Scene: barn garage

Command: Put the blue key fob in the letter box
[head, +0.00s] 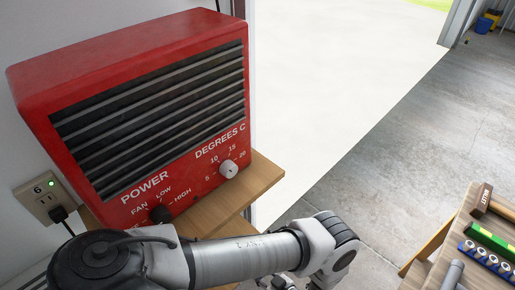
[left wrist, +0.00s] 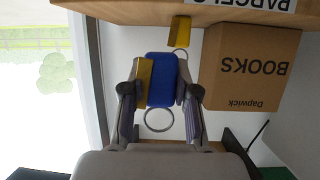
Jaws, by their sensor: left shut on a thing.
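The blue key fob (left wrist: 162,70) is in the left wrist view, between the fingers of my left gripper (left wrist: 160,95), which is shut on it. A metal ring (left wrist: 158,120) shows just below the fob. A yellow piece (left wrist: 144,82) lies along the fob's left side, by the left finger; I cannot tell whether it is part of the fob. Another yellow piece (left wrist: 180,32) with a ring shows just above, near the shelf edge. In the head view my left arm reaches across the bottom, and its fingers are not clear. I cannot make out a letter box. My right gripper is not in view.
A cardboard box marked BOOKS (left wrist: 251,68) stands beside the gripper, by a wooden shelf (left wrist: 130,12) with a PARCELS sign. In the head view a red heater (head: 140,110) stands on a wooden shelf (head: 262,180). A bench (head: 455,228) with tools is at lower right.

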